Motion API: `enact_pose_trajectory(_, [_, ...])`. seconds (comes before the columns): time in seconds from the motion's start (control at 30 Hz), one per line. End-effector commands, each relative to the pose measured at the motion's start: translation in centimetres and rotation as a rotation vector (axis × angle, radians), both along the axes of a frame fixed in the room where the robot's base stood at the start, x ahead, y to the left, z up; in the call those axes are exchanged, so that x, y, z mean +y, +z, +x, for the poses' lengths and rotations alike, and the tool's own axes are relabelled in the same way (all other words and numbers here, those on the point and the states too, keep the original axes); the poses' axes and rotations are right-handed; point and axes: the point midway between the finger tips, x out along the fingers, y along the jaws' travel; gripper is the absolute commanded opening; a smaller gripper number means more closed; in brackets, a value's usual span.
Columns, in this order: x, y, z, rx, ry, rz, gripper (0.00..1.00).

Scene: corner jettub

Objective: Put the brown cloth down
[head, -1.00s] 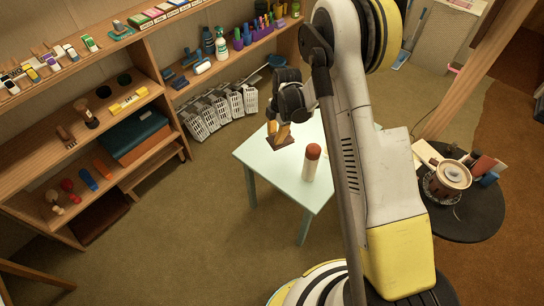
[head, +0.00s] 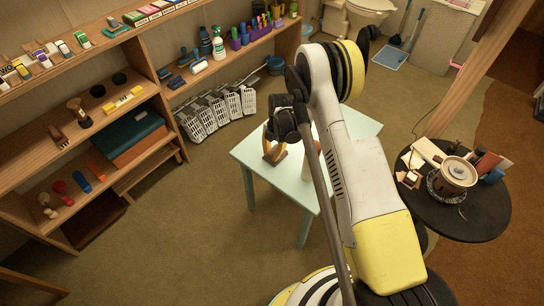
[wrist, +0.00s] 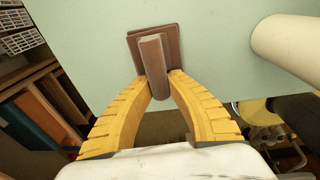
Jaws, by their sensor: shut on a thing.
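The brown cloth (wrist: 153,55) is a small folded square with a raised ridge, seen in the wrist view. My gripper (wrist: 159,76) has its yellow fingers shut on that ridge. In the head view my gripper (head: 274,157) is over the left part of the pale green table (head: 260,170), with a bit of the cloth at its tips. The cloth lies against the tabletop in the wrist view, but I cannot tell whether it touches it or hangs just above.
A white cylinder (wrist: 287,45) stands on the table to the right of the cloth in the wrist view; my arm mostly hides it in the head view. A wooden shelf (head: 130,120) with many items is at left. A round black table (head: 480,215) is at right.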

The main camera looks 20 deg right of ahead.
Motion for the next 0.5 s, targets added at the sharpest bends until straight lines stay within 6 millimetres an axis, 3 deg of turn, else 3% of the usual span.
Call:
enact_pose_trajectory(0.3, [0.00, -0.15, 0.00, 0.000, 0.000, 0.000, 0.00])
enact_pose_trajectory(0.33, [0.00, -0.18, 0.00, 0.000, 0.000, 0.000, 0.22])
enact_pose_trajectory(0.37, [0.00, -0.15, 0.00, 0.000, 0.000, 0.000, 0.31])
enact_pose_trajectory(0.4, [0.00, -0.15, 0.00, 0.000, 0.000, 0.000, 0.37])
enact_pose_trajectory(0.5, [0.00, -0.15, 0.00, 0.000, -0.001, 0.000, 0.37])
